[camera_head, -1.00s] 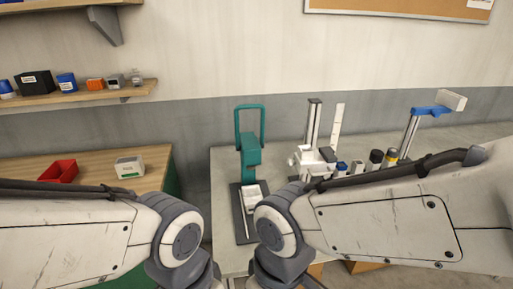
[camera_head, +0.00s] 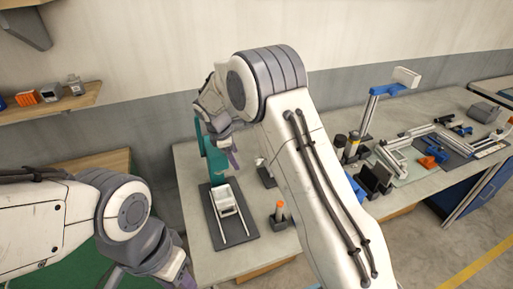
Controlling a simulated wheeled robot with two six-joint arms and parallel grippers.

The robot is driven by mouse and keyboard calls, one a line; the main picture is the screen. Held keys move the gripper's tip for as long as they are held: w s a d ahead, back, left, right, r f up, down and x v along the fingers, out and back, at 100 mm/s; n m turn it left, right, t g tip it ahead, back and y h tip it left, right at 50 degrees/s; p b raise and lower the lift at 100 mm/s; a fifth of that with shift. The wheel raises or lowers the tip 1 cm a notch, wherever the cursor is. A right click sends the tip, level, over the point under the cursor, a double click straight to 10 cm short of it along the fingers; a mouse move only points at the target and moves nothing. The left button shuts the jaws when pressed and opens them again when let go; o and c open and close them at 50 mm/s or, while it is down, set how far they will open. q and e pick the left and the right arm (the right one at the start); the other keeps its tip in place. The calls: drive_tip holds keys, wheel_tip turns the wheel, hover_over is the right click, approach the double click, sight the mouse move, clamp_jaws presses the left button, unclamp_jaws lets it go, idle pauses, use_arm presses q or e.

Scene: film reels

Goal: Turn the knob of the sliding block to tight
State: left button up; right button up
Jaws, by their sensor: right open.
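My right gripper (camera_head: 219,148) is at the teal press-like stand (camera_head: 217,163). It is open and seems to hold nothing. It covers the upper part of the stand, and I cannot tell whether it touches it. A white block (camera_head: 224,199) with two pale rails lies on a dark base plate (camera_head: 243,228) in front of the stand, below the gripper. I cannot make out a knob or a sliding block for certain. The white-blocked column stand is mostly hidden behind my right arm. My left gripper is out of the picture, below the lower edge.
A small dark holder with an orange top (camera_head: 280,212) stands right of the base plate. Dark bottles (camera_head: 339,146), a blue-armed stand (camera_head: 371,105) and several tools stand further right on the grey bench (camera_head: 205,262). A shelf (camera_head: 68,104) hangs at the left wall.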

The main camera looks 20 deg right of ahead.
drive_tip(key=n+h+p, duration=0.1)
drive_tip(key=n, duration=0.1)
approach(258, 158)
wheel_tip(258, 158, down, 2)
drive_tip(key=p+x, duration=0.1)
drive_tip(key=x, duration=0.1)
drive_tip(key=p+x, duration=0.1)
drive_tip(key=x, duration=0.1)
drive_tip(key=p+x, duration=0.1)
drive_tip(key=x, duration=0.2)
drive_tip(key=shift+w+d+r+p, duration=0.2)
drive_tip(key=shift+d+r+p, duration=0.05)
drive_tip(key=shift+d+p, duration=0.1)
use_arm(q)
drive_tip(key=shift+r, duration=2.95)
use_arm(e)
drive_tip(key=shift+w+d+f, duration=0.1)
drive_tip(key=shift+d+f, duration=0.15)
drive_tip(key=shift+f, duration=0.4)
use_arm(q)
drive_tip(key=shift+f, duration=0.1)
use_arm(e)
clamp_jaws()
